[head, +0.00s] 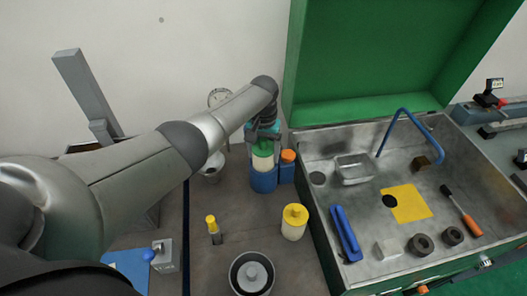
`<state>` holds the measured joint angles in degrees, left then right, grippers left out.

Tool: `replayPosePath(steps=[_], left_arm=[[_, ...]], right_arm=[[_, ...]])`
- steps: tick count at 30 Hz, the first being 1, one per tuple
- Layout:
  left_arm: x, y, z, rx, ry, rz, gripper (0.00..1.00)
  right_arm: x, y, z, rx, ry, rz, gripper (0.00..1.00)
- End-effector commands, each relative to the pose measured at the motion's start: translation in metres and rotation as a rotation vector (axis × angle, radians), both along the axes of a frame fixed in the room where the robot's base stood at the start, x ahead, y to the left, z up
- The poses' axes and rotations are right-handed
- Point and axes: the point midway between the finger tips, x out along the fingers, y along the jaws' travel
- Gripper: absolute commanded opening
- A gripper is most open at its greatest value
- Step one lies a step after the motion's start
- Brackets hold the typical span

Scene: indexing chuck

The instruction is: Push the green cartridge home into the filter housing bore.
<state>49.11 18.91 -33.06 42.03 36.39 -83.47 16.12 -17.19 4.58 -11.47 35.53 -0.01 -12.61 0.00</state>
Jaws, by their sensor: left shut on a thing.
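The green cartridge (262,161) has a green top and a cream body and stands upright at the back of the bench. Its lower end meets the top of the blue filter housing (264,183), and a good part of its body shows above the rim. The bore is hidden behind the cartridge, so I cannot tell how deep it sits. My left gripper (263,138) reaches down from above and is shut on the cartridge's green top. My right gripper is not in view.
An orange-capped blue part (288,157) stands close right of the housing. A yellow-capped cartridge (294,222), a small yellow-topped item (213,227) and a dark round pot (251,273) stand nearer. A metal tray (330,232) with tools lies right. A gauge (218,97) is behind my arm.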

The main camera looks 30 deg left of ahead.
Motion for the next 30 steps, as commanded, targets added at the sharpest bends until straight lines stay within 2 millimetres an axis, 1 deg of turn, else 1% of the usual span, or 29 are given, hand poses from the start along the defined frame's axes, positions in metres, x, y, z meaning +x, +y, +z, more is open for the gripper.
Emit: replayPosePath(steps=[22,23,27,28,30], left_arm=[[0.0,0.0,-0.019,-0.001,-0.001,0.0,0.04],[0.0,0.0,-0.019,-0.001,-0.001,0.0,0.82],[0.0,0.0,-0.019,-0.001,-0.001,0.0,0.98],[0.0,0.0,-0.019,-0.001,-0.001,0.0,1.0],[0.0,0.0,-0.019,0.0,-0.001,0.0,1.0]], right_arm=[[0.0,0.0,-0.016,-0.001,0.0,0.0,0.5],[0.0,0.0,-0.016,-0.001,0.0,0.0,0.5],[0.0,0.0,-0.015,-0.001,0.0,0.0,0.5],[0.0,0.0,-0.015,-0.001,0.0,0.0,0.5],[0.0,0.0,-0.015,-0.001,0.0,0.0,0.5]])
